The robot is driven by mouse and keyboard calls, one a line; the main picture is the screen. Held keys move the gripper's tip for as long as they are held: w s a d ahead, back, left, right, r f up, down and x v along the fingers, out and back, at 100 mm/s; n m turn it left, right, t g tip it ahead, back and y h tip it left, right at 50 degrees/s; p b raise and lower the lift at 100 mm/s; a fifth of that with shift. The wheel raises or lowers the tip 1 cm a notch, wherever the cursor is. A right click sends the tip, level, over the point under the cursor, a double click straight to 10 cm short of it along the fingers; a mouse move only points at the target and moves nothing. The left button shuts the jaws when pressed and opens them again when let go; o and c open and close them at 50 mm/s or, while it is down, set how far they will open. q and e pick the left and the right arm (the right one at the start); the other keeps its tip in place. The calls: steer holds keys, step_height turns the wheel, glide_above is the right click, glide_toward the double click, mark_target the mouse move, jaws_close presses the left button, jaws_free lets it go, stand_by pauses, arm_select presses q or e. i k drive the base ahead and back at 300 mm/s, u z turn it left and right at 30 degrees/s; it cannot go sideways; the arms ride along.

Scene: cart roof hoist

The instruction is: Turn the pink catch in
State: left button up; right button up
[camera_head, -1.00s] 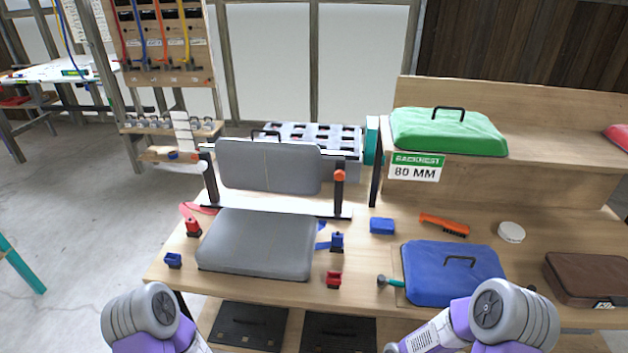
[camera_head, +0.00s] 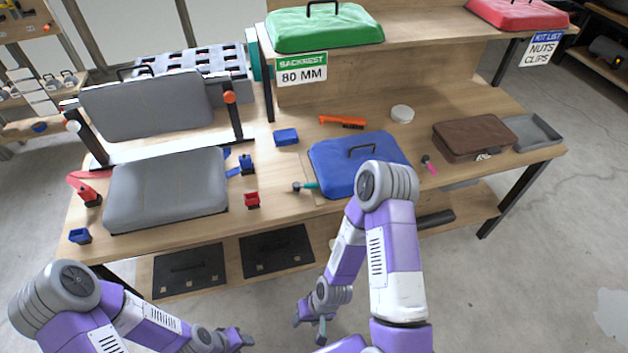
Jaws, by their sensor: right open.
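The pink catch (camera_head: 432,169) is a small lever at a dark round knob, just right of the blue padded panel (camera_head: 340,177) on the workbench. Its pink arm points toward the bench's front edge and looks clear of the panel. A teal catch (camera_head: 311,186) at the panel's left points toward the panel. My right gripper (camera_head: 318,322) is open and empty, low in front of the bench and well away from the pink catch. My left gripper (camera_head: 242,342) is at the bottom edge, partly seen; its jaws cannot be made out.
A brown case (camera_head: 472,135) stands right of the pink catch, with a grey tray (camera_head: 535,130) beyond. An orange brush (camera_head: 342,121) and white round tin (camera_head: 402,114) lie behind the panel. Grey cushions (camera_head: 165,190) fill the left. A lower shelf (camera_head: 350,228) runs under the bench.

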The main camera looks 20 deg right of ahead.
mark_target(425, 159)
steer(key=z, duration=0.4)
steer(key=k, duration=0.5)
steer(key=z, duration=1.8)
steer(key=i, duration=0.9)
steer(key=u, duration=0.4)
steer(key=i, duration=0.7)
